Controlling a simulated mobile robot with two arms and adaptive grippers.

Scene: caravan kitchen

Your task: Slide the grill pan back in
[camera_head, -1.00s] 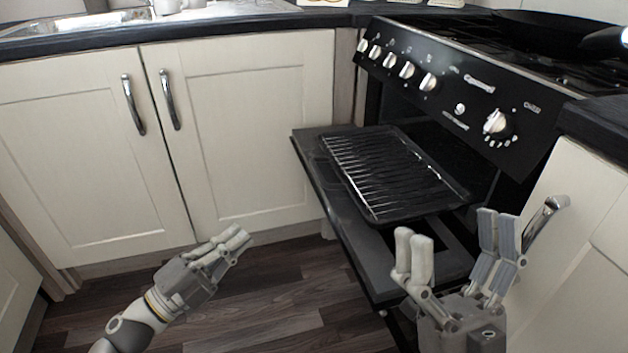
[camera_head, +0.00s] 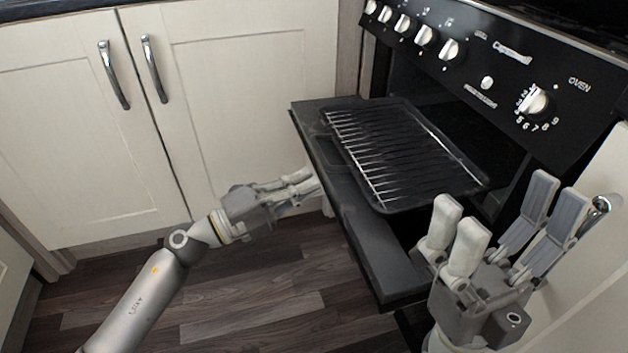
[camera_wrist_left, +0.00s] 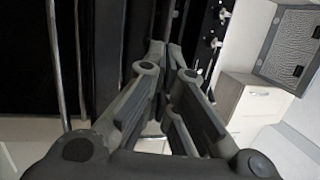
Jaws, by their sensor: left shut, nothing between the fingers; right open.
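The grill pan (camera_head: 405,202), a dark tray with a wire rack, sticks out of the grill compartment below the control panel. It rests over the lowered black grill door (camera_head: 385,262). My left gripper (camera_head: 310,183) is shut and empty, just left of the door's outer edge; I cannot tell whether it touches it. In the left wrist view my left gripper's fingers (camera_wrist_left: 172,50) are close together before dark surfaces. My right gripper (camera_head: 500,215) is open and empty, fingers up, in front of the pan's near right corner and apart from it.
The cooker's control panel (camera_head: 490,65) with several knobs overhangs the pan. Cream cupboards (camera_head: 235,100) with metal handles stand at the left and back. A cream cupboard front (camera_head: 590,270) with a handle is close on the right. The wooden floor (camera_head: 260,290) is clear.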

